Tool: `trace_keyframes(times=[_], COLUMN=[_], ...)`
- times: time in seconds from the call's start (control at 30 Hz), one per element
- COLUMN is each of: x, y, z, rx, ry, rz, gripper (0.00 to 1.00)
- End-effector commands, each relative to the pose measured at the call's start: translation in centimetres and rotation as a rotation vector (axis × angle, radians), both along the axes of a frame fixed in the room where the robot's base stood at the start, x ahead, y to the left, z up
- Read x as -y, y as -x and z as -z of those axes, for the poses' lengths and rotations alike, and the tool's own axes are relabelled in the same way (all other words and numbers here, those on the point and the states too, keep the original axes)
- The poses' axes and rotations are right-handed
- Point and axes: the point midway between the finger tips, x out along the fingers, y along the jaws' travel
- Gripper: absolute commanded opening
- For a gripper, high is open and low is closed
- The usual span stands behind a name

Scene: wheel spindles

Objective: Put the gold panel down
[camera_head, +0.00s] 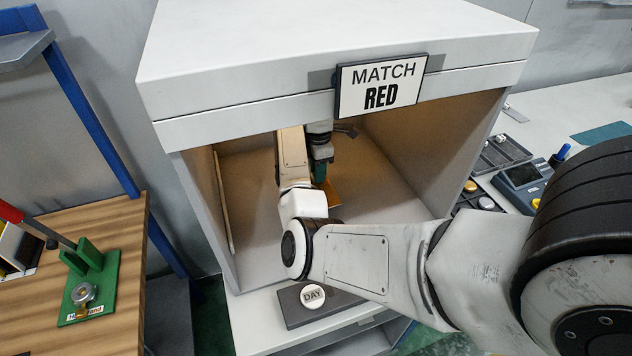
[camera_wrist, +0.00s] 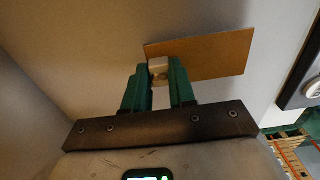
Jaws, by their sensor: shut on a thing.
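The gold panel (camera_wrist: 212,54) is a thin flat rectangle in the wrist view, just beyond my fingertips. My gripper (camera_wrist: 159,75) has green fingers closed on a small pale block (camera_wrist: 158,66) at the panel's left end. In the head view my gripper (camera_head: 320,172) is inside the open cabinet (camera_head: 330,40), and a strip of the gold panel (camera_head: 333,192) shows beside the fingers. The panel seems close to the cabinet's inside surface, but I cannot tell whether it touches. My arm hides part of the cabinet's inside.
A sign reading MATCH RED (camera_head: 381,84) hangs on the cabinet's front top edge. A dark block with a DAY button (camera_head: 313,297) sits below the opening. A wooden table (camera_head: 110,290) with a green fixture (camera_head: 90,285) stands left. The cabinet's side walls are close around my arm.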

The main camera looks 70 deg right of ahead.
Motion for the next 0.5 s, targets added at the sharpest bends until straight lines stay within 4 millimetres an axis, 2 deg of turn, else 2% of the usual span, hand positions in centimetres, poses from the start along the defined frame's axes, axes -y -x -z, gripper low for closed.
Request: trace_keyframes(times=[0.17,0.4,0.5], x=[0.0,0.0,0.0], y=[0.0,0.0,0.0], z=[1.4,4.4,4.9], rx=[-0.001,-0.001,0.000], ry=[-0.002,-0.002,0.000], rz=[0.000,0.000,0.000], gripper=[0.00,0.00,0.00])
